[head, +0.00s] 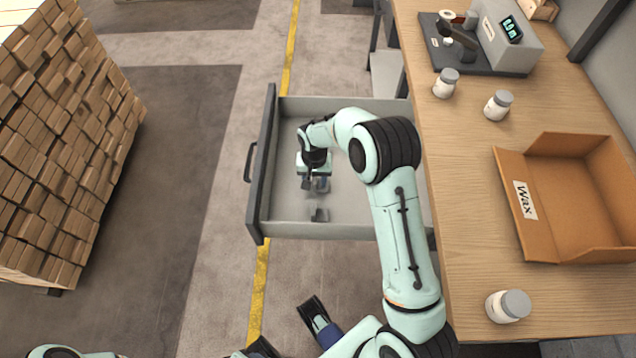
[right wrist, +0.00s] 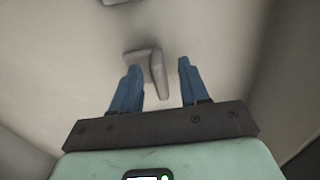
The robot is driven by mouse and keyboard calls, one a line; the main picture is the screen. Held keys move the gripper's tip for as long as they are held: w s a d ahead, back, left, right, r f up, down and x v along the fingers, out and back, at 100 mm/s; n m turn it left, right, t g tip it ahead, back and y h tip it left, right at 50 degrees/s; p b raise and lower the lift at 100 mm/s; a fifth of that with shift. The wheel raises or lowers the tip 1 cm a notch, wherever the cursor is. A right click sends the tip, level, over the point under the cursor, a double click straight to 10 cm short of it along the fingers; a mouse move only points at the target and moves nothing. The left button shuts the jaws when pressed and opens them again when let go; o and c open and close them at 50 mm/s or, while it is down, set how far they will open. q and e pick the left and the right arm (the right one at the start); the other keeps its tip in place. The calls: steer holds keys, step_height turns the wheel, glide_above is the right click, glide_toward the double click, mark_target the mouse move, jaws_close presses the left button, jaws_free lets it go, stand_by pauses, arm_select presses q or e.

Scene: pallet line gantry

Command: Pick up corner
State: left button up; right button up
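My right gripper (head: 308,183) reaches down into an open grey drawer (head: 345,232). In the right wrist view its two blue fingers (right wrist: 160,80) are apart, so it is open. A small grey corner bracket (right wrist: 157,72) lies on the drawer floor, between and beyond the fingertips. The left finger partly overlaps it, with a gap to the right finger; I cannot tell if they touch. My left gripper's state is unclear at the bottom edge.
The drawer's dark front (head: 262,165) and walls surround my right gripper. The wooden table (head: 465,215) at right carries a cardboard box labelled Wax (head: 535,225), white jars (head: 446,83) and a scale-like device (head: 505,35). Stacked wood (head: 55,140) stands left; floor between is clear.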

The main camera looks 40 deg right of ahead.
jaws_close()
steer(key=shift+r, duration=0.15)
